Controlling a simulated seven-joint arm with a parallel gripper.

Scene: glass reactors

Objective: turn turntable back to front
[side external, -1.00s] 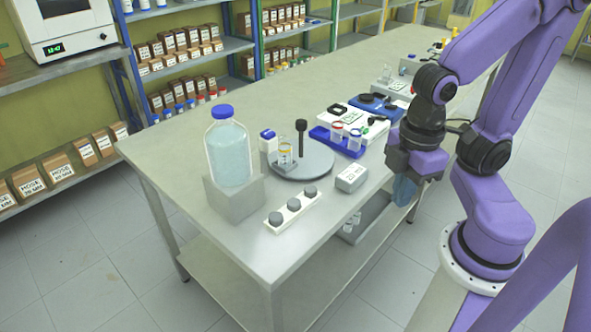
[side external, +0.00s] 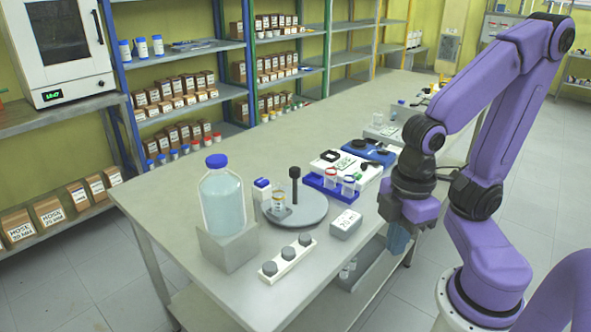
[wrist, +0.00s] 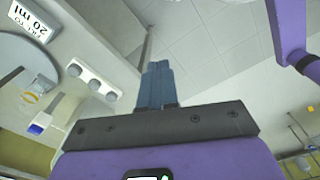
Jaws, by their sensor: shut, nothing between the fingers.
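The turntable (side external: 312,214) is a round grey disc on the bench. A dark upright post (side external: 295,186) with a knob on top stands on its far side. A small glass vessel with an orange band (side external: 278,203) stands on its left part. In the wrist view the turntable (wrist: 22,65) shows only in part at the left edge. My gripper (side external: 396,240) hangs past the bench's front edge, to the right of the turntable and apart from it. Its blue fingers (wrist: 158,80) are together with nothing between them.
A large bottle with a blue cap (side external: 222,195) sits on a grey block left of the turntable. A white strip with grey knobs (side external: 287,259) and a labelled box (side external: 345,224) lie in front. A blue rack (side external: 335,186) stands behind.

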